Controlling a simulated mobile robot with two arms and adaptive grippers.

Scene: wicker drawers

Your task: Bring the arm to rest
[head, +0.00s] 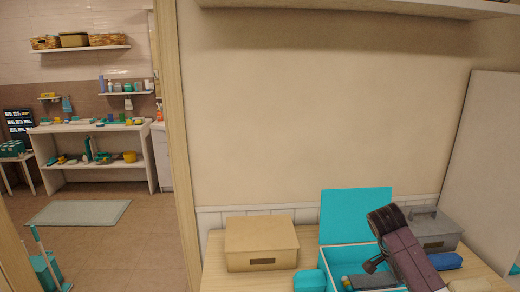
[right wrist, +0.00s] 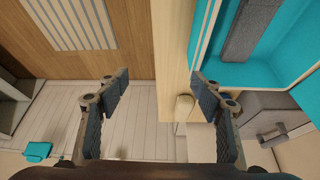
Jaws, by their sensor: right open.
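My right arm (head: 408,252) reaches up from the lower right in the head view, in front of the open turquoise box. My right gripper (right wrist: 160,88) is open in the right wrist view, with nothing between its fingers. In the head view its fingers are hard to make out. My left arm and gripper do not show.
The open turquoise box (head: 356,215) stands on the wooden table (head: 215,268); a corner of it shows at upper right in the right wrist view (right wrist: 260,75). A tan box (head: 261,243) stands left of it, a grey box (head: 436,229) right. A doorway at left opens onto a room with shelves (head: 100,127).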

